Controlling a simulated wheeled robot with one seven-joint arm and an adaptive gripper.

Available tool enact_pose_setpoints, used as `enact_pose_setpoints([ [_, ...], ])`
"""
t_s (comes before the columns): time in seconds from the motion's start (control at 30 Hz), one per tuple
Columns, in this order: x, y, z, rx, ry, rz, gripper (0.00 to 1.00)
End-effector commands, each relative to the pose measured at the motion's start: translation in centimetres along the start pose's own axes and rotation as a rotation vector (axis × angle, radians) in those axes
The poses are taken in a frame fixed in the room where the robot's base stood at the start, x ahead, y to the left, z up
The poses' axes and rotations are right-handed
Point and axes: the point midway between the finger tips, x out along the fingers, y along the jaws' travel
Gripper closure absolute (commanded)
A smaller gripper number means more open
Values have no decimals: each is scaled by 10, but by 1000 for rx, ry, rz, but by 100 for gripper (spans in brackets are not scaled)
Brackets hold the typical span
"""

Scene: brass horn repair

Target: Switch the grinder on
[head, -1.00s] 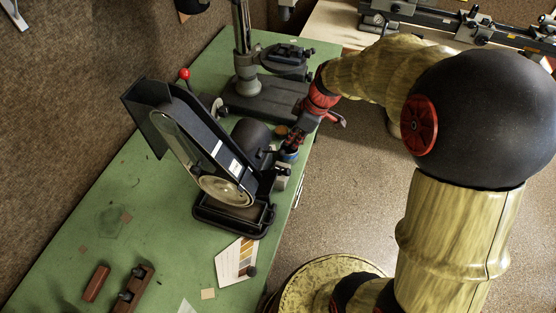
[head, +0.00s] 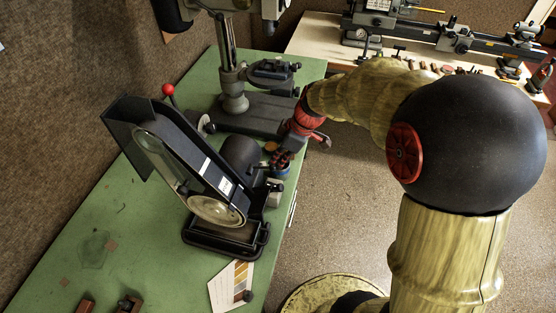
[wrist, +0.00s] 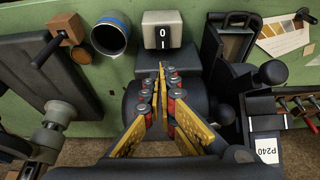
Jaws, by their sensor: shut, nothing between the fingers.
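The grinder (head: 183,160) is a dark belt grinder with a round clear guard, standing on the green bench. Its switch box (wrist: 162,32) is pale with a black rocker marked 0 and I, at the top middle of the wrist view. It also shows as a small light block at the grinder's right side in the head view (head: 274,194). My gripper (wrist: 162,68) is shut and empty, its yellow fingertips just below the rocker in the wrist view. I cannot tell whether they touch it.
A blue-rimmed can (wrist: 110,33) stands left of the switch box. A wooden block with a dark handle (wrist: 66,30) is farther left. A drill stand (head: 234,95) is behind the grinder on the bench. A colour card (head: 232,285) lies in front. Open floor is to the right.

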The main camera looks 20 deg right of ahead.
Motion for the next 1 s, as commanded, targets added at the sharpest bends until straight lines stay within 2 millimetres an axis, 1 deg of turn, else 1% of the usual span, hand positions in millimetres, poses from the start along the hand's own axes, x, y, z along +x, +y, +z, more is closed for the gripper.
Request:
enact_pose_setpoints([
  [0.03, 13, -1, 1, 1, -1, -4, 100],
  [0.3, 66, -1, 1, -1, -2, -4, 100],
  [0.4, 82, -1, 3, 1, -2, -3, 100],
  [0.5, 93, -1, 5, 1, -1, -2, 100],
  [0.7, 105, 0, 7, 0, -1, -1, 100],
  [1.0, 106, 0, 7, 0, 0, 0, 100],
])
